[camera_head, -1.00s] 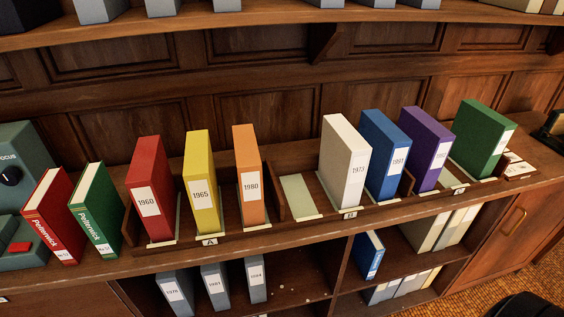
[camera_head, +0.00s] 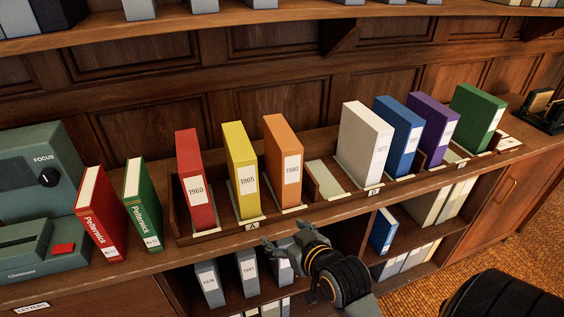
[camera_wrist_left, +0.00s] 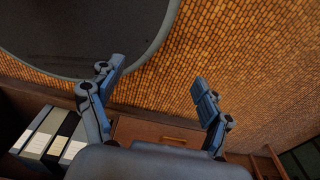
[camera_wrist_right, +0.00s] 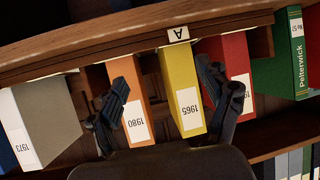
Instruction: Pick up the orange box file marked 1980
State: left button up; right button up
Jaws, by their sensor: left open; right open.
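The orange box file marked 1980 (camera_head: 283,152) stands upright in the wooden rack on the counter, to the right of the yellow file marked 1965 (camera_head: 240,165). In the right wrist view, which is upside down, the orange file (camera_wrist_right: 127,72) is partly behind one finger, with the yellow file (camera_wrist_right: 180,80) between the fingers. My right gripper (camera_head: 284,240) is open and empty, in front of the counter edge and below the orange file. My left gripper (camera_wrist_left: 158,78) is open and empty over the floor, seen only in the left wrist view.
A red 1960 file (camera_head: 193,180) stands left of the yellow one. An empty slot (camera_head: 325,178) lies right of the orange file, then a white file (camera_head: 365,145). Blue, purple and green files stand farther right.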

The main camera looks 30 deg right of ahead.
aim_at(293, 159)
jog(key=w+d+r+m+t+h, duration=0.4)
jog(key=d+r, duration=0.3)
jog(key=r, duration=0.4)
jog(key=shift+n+t, duration=0.4)
jog(key=shift+n, duration=0.2)
jog(key=p+x, duration=0.2)
jog(key=x, duration=0.5)
jog(key=shift+w+d, duration=0.25)
jog(key=shift+w, duration=0.3)
jog(key=shift+w+d+r+p, duration=0.25)
jog(key=shift+w+p, duration=0.15)
jog(key=shift+w, duration=0.1)
jog(key=p+x, duration=0.1)
jog(key=x, duration=0.2)
jog(key=shift+w, duration=0.2)
jog(key=shift+w+d+f, duration=0.15)
jog(key=shift+w, duration=0.3)
jog(key=shift+s, duration=0.1)
jog(key=c, duration=0.3)
grip_shut()
pick_arm(q)
jog(key=r, duration=0.2)
jog(key=a+r, duration=0.1)
jog(key=r, duration=0.1)
jog(key=shift+w, duration=0.15)
